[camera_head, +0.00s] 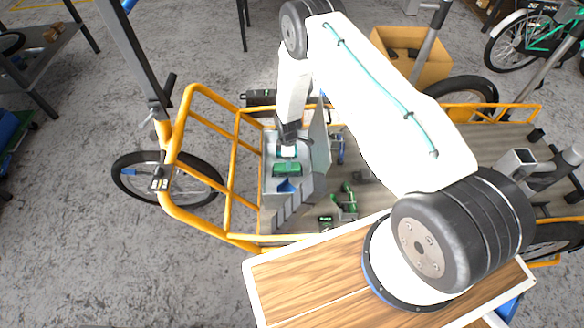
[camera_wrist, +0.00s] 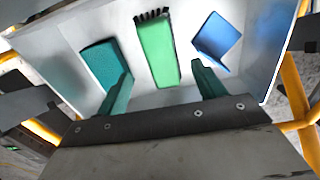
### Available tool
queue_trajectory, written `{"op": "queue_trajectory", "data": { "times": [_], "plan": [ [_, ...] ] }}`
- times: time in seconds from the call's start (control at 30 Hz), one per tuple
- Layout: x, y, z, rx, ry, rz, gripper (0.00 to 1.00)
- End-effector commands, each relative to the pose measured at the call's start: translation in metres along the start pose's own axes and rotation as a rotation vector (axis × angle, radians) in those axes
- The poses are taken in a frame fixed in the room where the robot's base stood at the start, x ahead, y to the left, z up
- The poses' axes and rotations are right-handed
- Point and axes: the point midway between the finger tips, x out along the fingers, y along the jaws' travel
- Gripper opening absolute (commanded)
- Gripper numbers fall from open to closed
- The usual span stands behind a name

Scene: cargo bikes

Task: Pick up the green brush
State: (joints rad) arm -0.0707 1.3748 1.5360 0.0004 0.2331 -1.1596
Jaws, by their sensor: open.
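The green brush (camera_wrist: 157,52) shows in the wrist view as a flat, light green bar with black bristles at its far end. It lies in a grey-white bin, whose wall (camera_wrist: 278,40) shows at the right. A dark teal block (camera_wrist: 102,62) lies left of the brush, and a blue piece (camera_wrist: 216,42) lies right of it. My gripper (camera_wrist: 163,72) is open, with its teal fingers spread to either side of the brush's near end. Nothing is held. In the head view my gripper (camera_head: 288,142) points down over the bin, and the arm partly hides the contents.
The bin sits in the cargo bed of a bike with an orange frame (camera_head: 183,130). Bin walls stand close around the gripper. Green and black tools (camera_head: 347,200) lie on the bed to the right. A wooden board (camera_head: 320,285) is in front, and a cardboard box (camera_head: 430,65) stands behind.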

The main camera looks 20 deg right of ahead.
Motion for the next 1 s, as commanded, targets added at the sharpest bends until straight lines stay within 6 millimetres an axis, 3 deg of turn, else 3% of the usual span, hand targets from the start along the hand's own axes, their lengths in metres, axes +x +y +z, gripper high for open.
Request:
{"op": "queue_trajectory", "data": {
  "times": [0.27, 0.6, 0.9, 0.93, 1.0],
  "plan": [
    [0.025, -0.001, -0.003, -0.034, 0.001, 0.003, 0.69],
    [0.071, 0.0, 0.001, -0.028, 0.001, 0.002, 0.69],
    [0.077, 0.0, 0.001, -0.027, 0.001, 0.003, 0.69],
    [0.077, 0.0, 0.001, -0.027, 0.001, 0.003, 0.66],
    [0.077, 0.0, 0.001, -0.027, 0.001, 0.002, 0.47]
  ]
}}
